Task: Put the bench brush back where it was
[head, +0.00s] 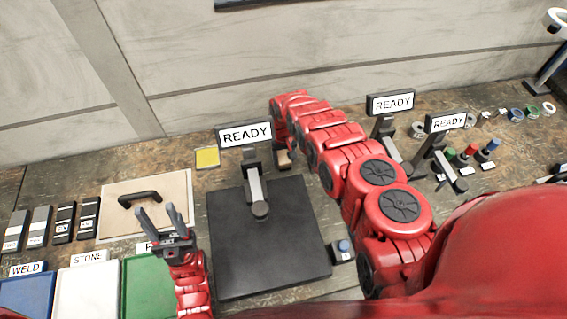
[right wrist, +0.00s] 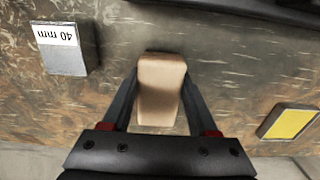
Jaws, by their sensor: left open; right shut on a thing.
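The bench brush shows as a tan, wood-coloured block (right wrist: 160,88) between the fingers of my right gripper (right wrist: 160,95) in the right wrist view. The gripper is shut on it. In the head view the tan block (head: 283,158) shows beside my right arm's end, behind the black mat, near the back of the bench. Its bristles are not visible, and I cannot tell whether it touches the bench. My left gripper (head: 160,217) is open and empty, at the front left, between the tan board and the black mat.
A READY display (head: 246,134) and its stand rise from the black mat (head: 268,262) just left of the brush. A yellow pad (head: 207,158) lies further left. A grey block marked 40 mm (right wrist: 62,50) stands beside the brush. A black handle (head: 139,199) sits on the tan board.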

